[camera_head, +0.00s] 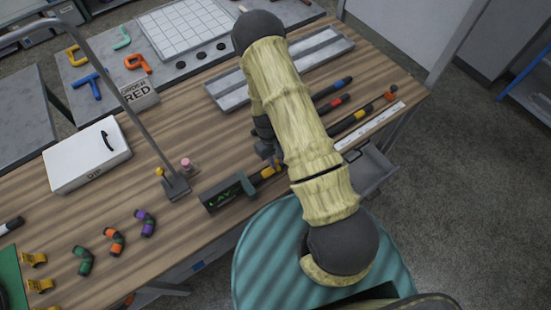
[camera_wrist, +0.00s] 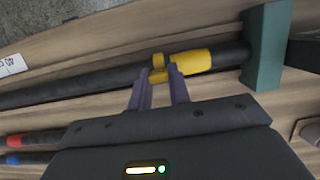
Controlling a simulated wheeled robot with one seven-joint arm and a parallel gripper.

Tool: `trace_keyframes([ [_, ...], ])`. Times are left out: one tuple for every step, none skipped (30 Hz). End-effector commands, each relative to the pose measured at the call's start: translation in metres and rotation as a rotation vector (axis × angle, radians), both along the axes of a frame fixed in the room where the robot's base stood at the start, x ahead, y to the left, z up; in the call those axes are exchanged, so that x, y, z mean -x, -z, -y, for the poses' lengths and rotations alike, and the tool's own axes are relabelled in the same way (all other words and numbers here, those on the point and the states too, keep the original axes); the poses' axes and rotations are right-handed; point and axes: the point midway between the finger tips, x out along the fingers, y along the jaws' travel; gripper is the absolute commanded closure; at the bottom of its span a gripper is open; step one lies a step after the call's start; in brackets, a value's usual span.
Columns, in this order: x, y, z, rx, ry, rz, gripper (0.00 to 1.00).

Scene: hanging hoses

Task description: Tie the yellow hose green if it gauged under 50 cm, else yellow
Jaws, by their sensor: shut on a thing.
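The yellow hose, a black hose with a yellow band (camera_wrist: 195,61), lies across the wrist view. Its right end meets a green upright block (camera_wrist: 266,45). In the head view its yellow-banded end (camera_head: 267,172) sits beside the LAY fixture (camera_head: 226,192), and my arm hides much of its length. My gripper (camera_wrist: 160,82) is shut on a small yellow piece (camera_wrist: 157,76), which looks like a yellow tie, at the hose just left of the band. Whether the piece is closed around the hose I cannot tell.
Blue-banded (camera_head: 333,88) and red-banded (camera_head: 335,104) hoses lie beyond the yellow hose. A white marked strip (camera_head: 370,125) runs along the table edge. A lamp-like stand (camera_head: 175,187), a white box (camera_head: 87,155) and several coloured curved pieces (camera_head: 114,242) occupy the left side.

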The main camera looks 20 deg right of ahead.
Motion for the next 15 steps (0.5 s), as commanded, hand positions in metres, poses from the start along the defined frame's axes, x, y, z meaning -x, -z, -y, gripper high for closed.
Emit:
trace_keyframes([
  [-0.0002, 0.0000, -0.0001, 0.000, 0.000, 0.001, 1.00],
  [-0.0001, 0.0000, 0.0000, 0.000, 0.000, 0.000, 1.00],
  [-0.0001, 0.0000, 0.0000, 0.000, 0.000, 0.000, 1.00],
  [-0.0001, 0.0000, 0.0000, 0.000, 0.000, 0.000, 0.79],
  [-0.0001, 0.0000, 0.0000, 0.000, 0.000, 0.000, 0.73],
  [-0.0001, -0.0001, 0.0000, 0.000, 0.000, 0.000, 0.65],
  [-0.0001, -0.0001, 0.0000, 0.000, 0.000, 0.000, 0.60],
  [-0.0001, -0.0001, 0.0000, 0.000, 0.000, 0.000, 0.56],
  [-0.0001, -0.0001, -0.0001, 0.000, 0.000, 0.000, 0.56],
  [-0.0001, -0.0001, 0.0000, 0.000, 0.000, 0.000, 0.56],
  [0.0000, -0.0001, 0.0000, 0.000, 0.000, 0.000, 0.56],
  [0.0000, -0.0001, 0.0000, 0.000, 0.000, 0.000, 0.56],
  [0.0000, -0.0001, 0.0000, 0.000, 0.000, 0.000, 0.56],
  [0.0000, -0.0001, 0.0000, 0.000, 0.000, 0.000, 0.56],
  [0.0000, -0.0001, 0.0000, 0.000, 0.000, 0.000, 0.56],
])
